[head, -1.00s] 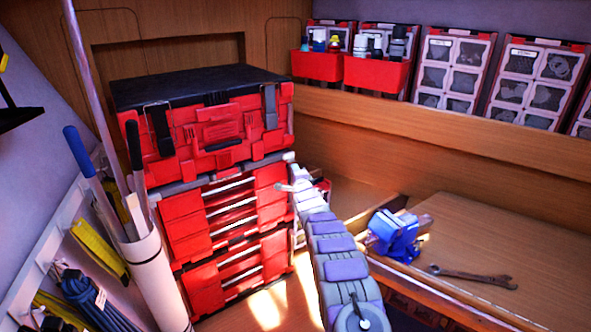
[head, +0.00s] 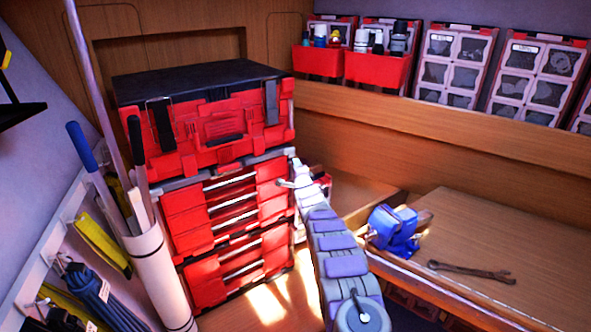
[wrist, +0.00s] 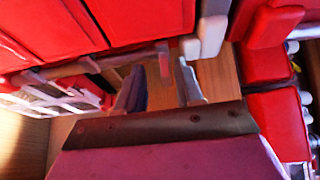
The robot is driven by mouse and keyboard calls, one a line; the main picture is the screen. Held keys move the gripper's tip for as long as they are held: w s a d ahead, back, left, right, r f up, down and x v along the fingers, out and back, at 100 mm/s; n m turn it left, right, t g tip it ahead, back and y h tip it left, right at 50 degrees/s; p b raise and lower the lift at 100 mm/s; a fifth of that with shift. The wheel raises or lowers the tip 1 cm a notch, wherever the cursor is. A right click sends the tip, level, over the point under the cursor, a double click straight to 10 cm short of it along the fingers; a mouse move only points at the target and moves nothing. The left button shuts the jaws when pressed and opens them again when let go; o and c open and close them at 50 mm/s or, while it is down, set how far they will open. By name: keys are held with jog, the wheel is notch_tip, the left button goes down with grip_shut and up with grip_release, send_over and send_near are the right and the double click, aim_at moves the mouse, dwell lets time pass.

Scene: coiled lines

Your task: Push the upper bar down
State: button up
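A red tool chest stack (head: 216,215) with a black top stands at the left centre in the head view. A grey bar (head: 185,184) runs along the seam under its top box. Below it, light bars (head: 228,181) cross the drawer fronts. I cannot tell for sure which one is the upper bar. My gripper (head: 288,184) is at the stack's right front edge, near the right end of the grey bar. In the wrist view my gripper (wrist: 160,88) has its two fingers apart with nothing between them. A grey bar (wrist: 110,62) lies just beyond the fingers, beside red panels.
A blue vise (head: 393,230) and a wrench (head: 470,271) are on the wooden bench at the right. A white tube with poles (head: 160,275) stands left of the stack. Red bins (head: 376,72) and parts cases line the shelf behind.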

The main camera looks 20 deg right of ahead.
jog(key=shift+s, duration=0.1)
jog(key=s+a+p, duration=0.1)
jog(key=s+a, duration=0.1)
jog(key=s, duration=1.5)
jog(key=shift+a, duration=0.2)
jog(key=shift+s+a, duration=0.1)
dwell(0.6)
